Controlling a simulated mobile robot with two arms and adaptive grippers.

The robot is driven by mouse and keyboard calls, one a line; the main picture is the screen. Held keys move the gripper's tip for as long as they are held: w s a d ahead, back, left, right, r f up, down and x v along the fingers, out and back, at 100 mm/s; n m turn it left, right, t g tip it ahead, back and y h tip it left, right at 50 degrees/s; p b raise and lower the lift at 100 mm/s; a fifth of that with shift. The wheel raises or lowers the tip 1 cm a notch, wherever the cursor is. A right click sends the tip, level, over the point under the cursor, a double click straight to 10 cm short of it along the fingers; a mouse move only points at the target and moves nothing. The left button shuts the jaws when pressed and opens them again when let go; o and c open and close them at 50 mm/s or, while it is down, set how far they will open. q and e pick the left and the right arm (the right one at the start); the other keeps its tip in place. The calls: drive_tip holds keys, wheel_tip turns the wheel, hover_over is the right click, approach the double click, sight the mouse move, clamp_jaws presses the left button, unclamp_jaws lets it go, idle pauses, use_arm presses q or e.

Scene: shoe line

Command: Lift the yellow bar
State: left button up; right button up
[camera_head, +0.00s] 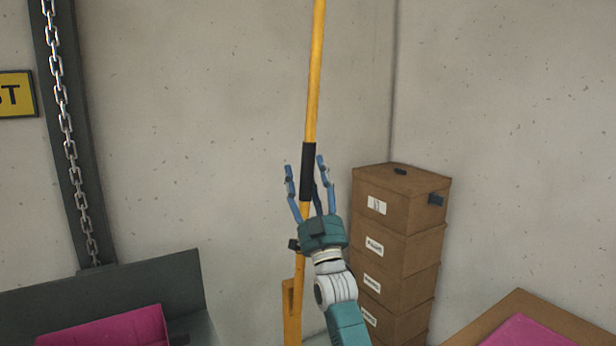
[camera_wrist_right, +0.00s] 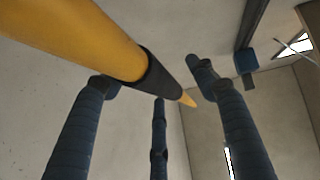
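The yellow bar (camera_head: 315,75) stands nearly upright in the head view, leaning slightly, with a black sleeve (camera_head: 308,170) around its middle. My right gripper (camera_head: 307,170) is open at the height of the sleeve. Its blue fingers show on both sides of the bar and are spread apart. In the right wrist view the yellow bar (camera_wrist_right: 85,40) runs from the upper left towards the black sleeve (camera_wrist_right: 160,77). The open fingers of the right gripper (camera_wrist_right: 150,80) stand around and below it there, not closed on it. My left gripper is not in view.
A stack of brown boxes (camera_head: 400,215) stands right of the gripper, by the wall corner. A dark bin (camera_head: 150,277) with a magenta item (camera_head: 105,327) is at the lower left. A chain (camera_head: 63,110) hangs at left. Another magenta item (camera_head: 527,332) lies lower right.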

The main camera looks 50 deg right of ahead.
drive_tip(key=shift+a, duration=0.1)
drive_tip(key=shift+s+a+f, duration=0.15)
drive_tip(key=shift+s+f, duration=0.05)
drive_tip(key=shift+f, duration=0.1)
drive_tip(key=v, duration=1.1)
drive_tip(key=shift+s, duration=0.15)
